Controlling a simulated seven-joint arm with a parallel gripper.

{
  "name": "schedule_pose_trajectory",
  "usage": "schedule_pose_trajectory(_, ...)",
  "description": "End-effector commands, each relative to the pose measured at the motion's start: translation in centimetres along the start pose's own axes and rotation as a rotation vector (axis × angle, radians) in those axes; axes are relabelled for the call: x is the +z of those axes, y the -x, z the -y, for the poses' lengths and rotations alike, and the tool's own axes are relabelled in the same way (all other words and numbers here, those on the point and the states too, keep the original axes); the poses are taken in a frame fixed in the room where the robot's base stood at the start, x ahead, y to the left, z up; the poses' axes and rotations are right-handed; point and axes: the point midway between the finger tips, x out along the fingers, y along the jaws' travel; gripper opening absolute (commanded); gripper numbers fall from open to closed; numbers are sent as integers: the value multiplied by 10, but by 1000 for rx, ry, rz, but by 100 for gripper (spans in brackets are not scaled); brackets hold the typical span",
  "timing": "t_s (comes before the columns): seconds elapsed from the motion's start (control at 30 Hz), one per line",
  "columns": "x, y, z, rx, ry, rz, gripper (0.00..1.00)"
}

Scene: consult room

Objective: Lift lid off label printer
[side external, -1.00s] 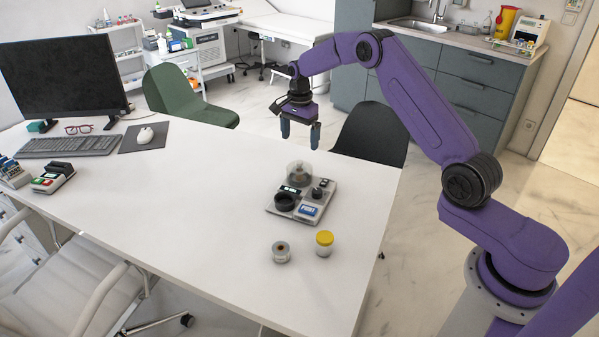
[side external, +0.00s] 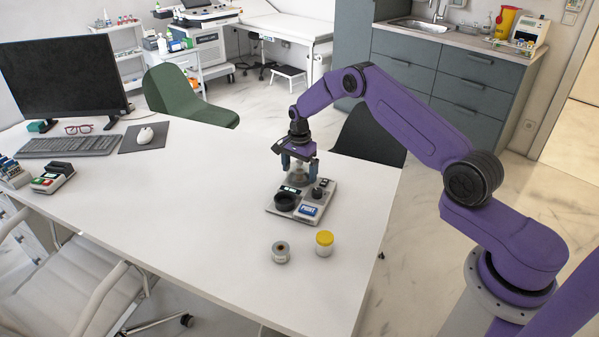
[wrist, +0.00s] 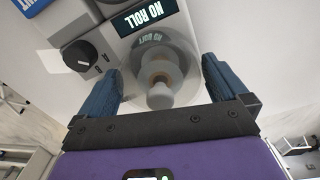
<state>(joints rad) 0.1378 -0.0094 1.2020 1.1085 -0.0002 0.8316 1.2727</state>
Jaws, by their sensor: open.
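The label printer (side external: 275,208) is a flat grey-white device on the table, with a dark round part, a blue label and a black knob. Its display (wrist: 147,14) reads "NO ROLL". The clear round lid (wrist: 133,58) with a pale knob (wrist: 160,94) covers the back of the printer. My gripper (side external: 299,176) points down at the lid. In the wrist view, my gripper (wrist: 161,75) has its two blue fingers apart, one on each side of the lid's knob. I cannot tell whether they touch the lid.
A small roll (side external: 281,252) and a yellow-capped jar (side external: 324,243) stand in front of the printer. A keyboard (side external: 68,145), mouse (side external: 145,135) and monitor (side external: 62,78) are at the left. The white table (side external: 190,215) is clear between.

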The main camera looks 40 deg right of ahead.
Motion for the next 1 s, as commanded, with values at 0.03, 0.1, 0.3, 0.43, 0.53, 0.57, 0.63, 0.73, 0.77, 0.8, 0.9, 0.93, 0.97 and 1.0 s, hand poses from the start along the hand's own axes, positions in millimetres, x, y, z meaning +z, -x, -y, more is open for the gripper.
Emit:
schedule_pose_trajectory(0.03, 0, -2, 0, -1, 0, 0, 100)
schedule_pose_trajectory(0.1, 0, -4, 0, -1, 0, 0, 100)
schedule_pose_trajectory(0.3, 0, -3, 0, -1, 0, 0, 90)
schedule_pose_trajectory(0.43, 0, -3, 0, -1, 0, 0, 65)
schedule_pose_trajectory(0.53, 0, -3, 0, -1, 0, 0, 65)
schedule_pose_trajectory(0.57, 0, -3, 0, -1, 0, 0, 65)
schedule_pose_trajectory(0.63, 0, -3, 0, -1, 0, 0, 65)
schedule_pose_trajectory(0.73, 0, -1, 0, -1, -1, 0, 64)
schedule_pose_trajectory(0.77, 0, 0, 0, -2, -1, -1, 64)
schedule_pose_trajectory(0.8, 0, 2, 0, -2, -1, -1, 64)
schedule_pose_trajectory(0.9, 0, 9, 1, -2, -1, -1, 64)
schedule_pose_trajectory(0.93, 0, 12, 1, -3, -1, -1, 64)
schedule_pose_trajectory(0.97, -1, 16, 1, -3, -1, -1, 64)
schedule_pose_trajectory(1.0, 0, 22, 1, -3, -1, -1, 64)
